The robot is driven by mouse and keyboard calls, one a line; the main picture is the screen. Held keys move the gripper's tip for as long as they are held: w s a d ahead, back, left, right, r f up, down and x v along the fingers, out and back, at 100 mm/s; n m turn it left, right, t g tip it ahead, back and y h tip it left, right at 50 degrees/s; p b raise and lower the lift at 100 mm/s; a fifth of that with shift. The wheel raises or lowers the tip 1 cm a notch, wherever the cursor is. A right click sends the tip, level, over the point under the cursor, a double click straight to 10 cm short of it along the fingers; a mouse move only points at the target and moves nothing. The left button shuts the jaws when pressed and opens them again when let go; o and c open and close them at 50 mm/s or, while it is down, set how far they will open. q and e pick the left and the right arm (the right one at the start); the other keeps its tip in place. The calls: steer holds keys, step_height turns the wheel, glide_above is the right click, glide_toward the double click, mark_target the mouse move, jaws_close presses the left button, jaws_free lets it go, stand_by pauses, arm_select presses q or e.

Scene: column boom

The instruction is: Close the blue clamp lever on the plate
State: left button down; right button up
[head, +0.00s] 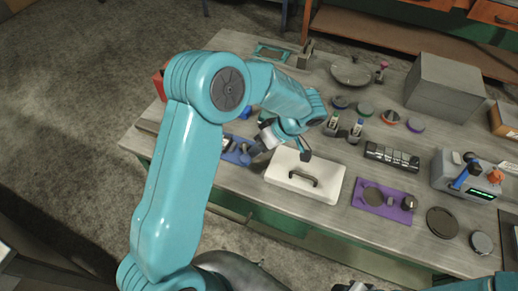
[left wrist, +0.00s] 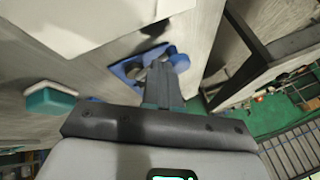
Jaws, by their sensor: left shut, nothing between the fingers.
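The blue plate (head: 236,151) lies near the front left of the workbench, partly hidden by my left arm and gripper. My left gripper (head: 252,156) is at the plate's right end, shut and empty. In the left wrist view its closed dark fingers (left wrist: 165,72) reach over the blue plate (left wrist: 128,68).
A white lidded case (head: 305,178) with a dark handle stands right of the gripper. A purple plate (head: 384,201), a dark ribbed block (head: 392,157) and a grey box (head: 444,86) are farther right. A teal-and-white block (left wrist: 50,98) shows in the left wrist view.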

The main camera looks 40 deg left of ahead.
arm_select(q)
steer(key=shift+s+a+f+m+b, duration=0.1)
steer(key=shift+s+f+m+b, duration=0.15)
steer(key=shift+b, duration=0.3)
steer(key=s+a+m+t+b, duration=0.1)
steer(key=m+b, duration=0.1)
steer(key=b, duration=0.2)
steer(key=s+a+m+t+b, duration=0.1)
steer(key=m+t+b, duration=0.1)
steer(key=m+b, duration=0.1)
steer(key=s+m+t+b, duration=0.1)
steer(key=m+t+b, duration=0.1)
steer(key=b, duration=0.3)
steer(key=shift+s+a+m+y, duration=0.25)
steer(key=shift+a+m+y, duration=0.15)
steer(key=shift+m, duration=0.15)
steer(key=shift+s+a+r+m+t+b, duration=0.15)
steer(key=shift+a+m+t+b, duration=0.35)
steer(key=shift+m+b, duration=0.35)
steer(key=shift+s+a+r+b, duration=0.1)
steer(key=shift+a+b, duration=0.15)
steer(key=shift+b, duration=0.2)
